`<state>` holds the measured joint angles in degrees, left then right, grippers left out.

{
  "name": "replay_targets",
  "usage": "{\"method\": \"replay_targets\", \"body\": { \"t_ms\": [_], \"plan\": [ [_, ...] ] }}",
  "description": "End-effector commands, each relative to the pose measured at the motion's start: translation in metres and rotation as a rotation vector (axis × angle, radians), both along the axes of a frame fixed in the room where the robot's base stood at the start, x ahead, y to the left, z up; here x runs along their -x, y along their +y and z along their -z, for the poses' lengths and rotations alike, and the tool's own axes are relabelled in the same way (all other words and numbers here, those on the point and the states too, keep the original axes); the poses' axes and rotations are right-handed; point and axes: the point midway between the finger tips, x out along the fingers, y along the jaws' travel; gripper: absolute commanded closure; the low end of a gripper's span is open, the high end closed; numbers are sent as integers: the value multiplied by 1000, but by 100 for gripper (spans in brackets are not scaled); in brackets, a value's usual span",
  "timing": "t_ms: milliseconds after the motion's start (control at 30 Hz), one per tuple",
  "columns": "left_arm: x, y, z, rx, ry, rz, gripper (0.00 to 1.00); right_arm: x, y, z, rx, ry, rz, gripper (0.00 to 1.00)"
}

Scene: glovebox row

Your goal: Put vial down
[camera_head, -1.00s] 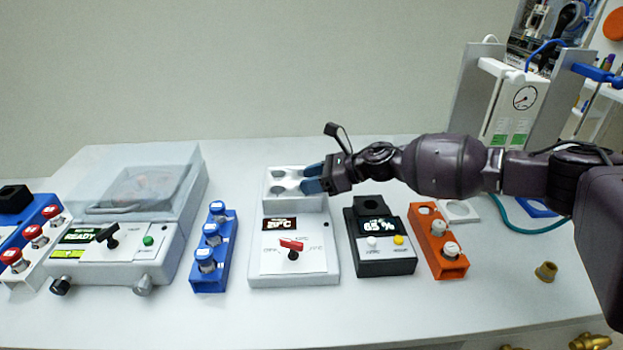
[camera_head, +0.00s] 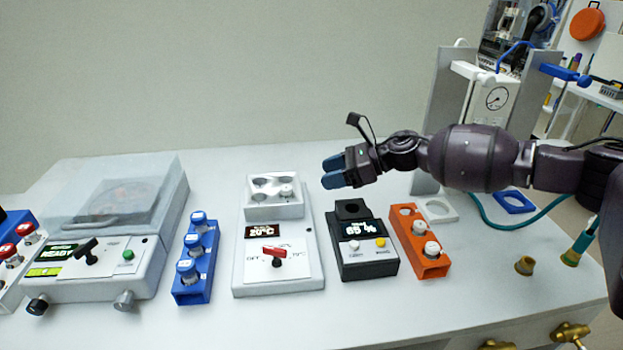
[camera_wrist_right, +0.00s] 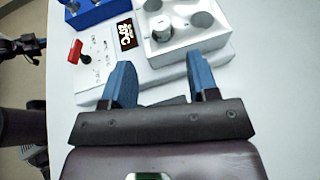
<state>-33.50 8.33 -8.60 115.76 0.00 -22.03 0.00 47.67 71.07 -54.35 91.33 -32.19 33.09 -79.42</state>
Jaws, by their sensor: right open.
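A vial (camera_head: 286,191) stands in the front right well of the white four-well block (camera_head: 262,210) at the back of the temperature unit. In the right wrist view the vial (camera_wrist_right: 162,28) shows a pale top and a grey body, sitting in one well of the block (camera_wrist_right: 180,48); the other visible wells look empty. My right gripper (camera_head: 332,171) is open and empty, above and to the right of the block, apart from the vial. Its blue fingers (camera_wrist_right: 162,84) are spread in the right wrist view. My left gripper is not in the head view.
A blue rack (camera_head: 194,285) with capped vials stands left of the temperature unit (camera_head: 305,272). A dark device (camera_head: 365,270) reading 65 % and an orange rack (camera_head: 431,268) stand right. A clear-lidded machine (camera_head: 90,272) is further left.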

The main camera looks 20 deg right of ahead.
Motion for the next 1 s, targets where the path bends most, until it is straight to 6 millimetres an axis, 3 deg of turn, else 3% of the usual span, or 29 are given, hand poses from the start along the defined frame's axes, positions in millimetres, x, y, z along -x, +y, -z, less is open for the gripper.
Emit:
{"method": "replay_targets", "body": {
  "t_ms": [233, 800, 867, 1000],
  "plan": [
    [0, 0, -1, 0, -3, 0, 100, 9, -18, -8, 0, 1, 0, 46],
    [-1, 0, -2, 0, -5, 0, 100, 10, -19, -10, -1, -1, 1, 46],
    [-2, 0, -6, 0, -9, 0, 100, 10, -19, -16, 0, -6, 0, 46],
    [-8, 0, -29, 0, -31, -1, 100, 12, -19, -53, -1, -37, 0, 46]
  ]
}}
